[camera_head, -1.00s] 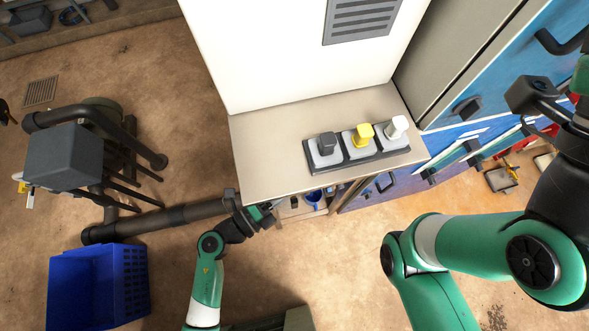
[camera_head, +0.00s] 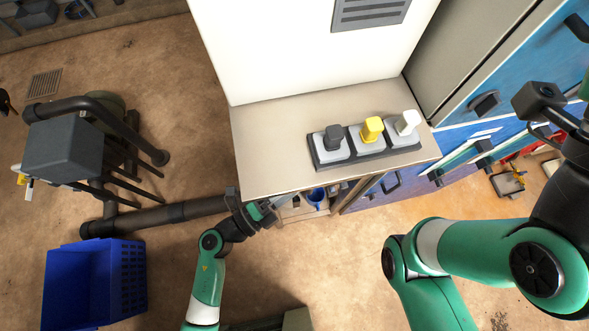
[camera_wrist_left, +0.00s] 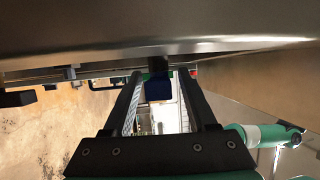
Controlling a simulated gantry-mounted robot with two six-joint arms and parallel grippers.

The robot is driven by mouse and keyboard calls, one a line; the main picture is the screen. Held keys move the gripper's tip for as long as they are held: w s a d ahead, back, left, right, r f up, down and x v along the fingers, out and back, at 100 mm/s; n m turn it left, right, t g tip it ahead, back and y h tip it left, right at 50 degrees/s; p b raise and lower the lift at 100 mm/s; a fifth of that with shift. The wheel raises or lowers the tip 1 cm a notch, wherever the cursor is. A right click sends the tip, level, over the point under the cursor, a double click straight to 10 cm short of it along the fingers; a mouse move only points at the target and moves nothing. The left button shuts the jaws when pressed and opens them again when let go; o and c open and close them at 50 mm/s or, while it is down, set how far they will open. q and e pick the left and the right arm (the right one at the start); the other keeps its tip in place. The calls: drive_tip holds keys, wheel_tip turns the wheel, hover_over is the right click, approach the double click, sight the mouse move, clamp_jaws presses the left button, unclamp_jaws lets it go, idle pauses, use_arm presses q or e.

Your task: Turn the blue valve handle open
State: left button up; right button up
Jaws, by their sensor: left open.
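My left gripper (camera_head: 272,208) is at the front edge of the steel bench, partly hidden beneath it in the head view. In the left wrist view my left gripper (camera_wrist_left: 160,82) has its two dark fingers spread apart. A dark blue block (camera_wrist_left: 158,89), which looks like the blue valve handle, shows between the fingers, below a black piece under a metal edge. I cannot tell whether the fingers touch it. In the head view a blue rounded thing (camera_head: 317,195) shows under the bench; I cannot tell whether it is the same part. My right gripper is out of view.
The steel bench top (camera_head: 270,150) carries a panel with black, yellow and white switches (camera_head: 371,130). A blue crate (camera_head: 95,290) and a dark pipe (camera_head: 160,218) are at the left. Blue drawers (camera_head: 390,187) stand to the right. My right arm fills the lower right.

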use_arm(q)
drive_tip(key=p+v, duration=0.1)
drive_tip(key=v, duration=1)
drive_tip(key=shift+s+a, duration=0.2)
drive_tip(key=shift+a, duration=0.05)
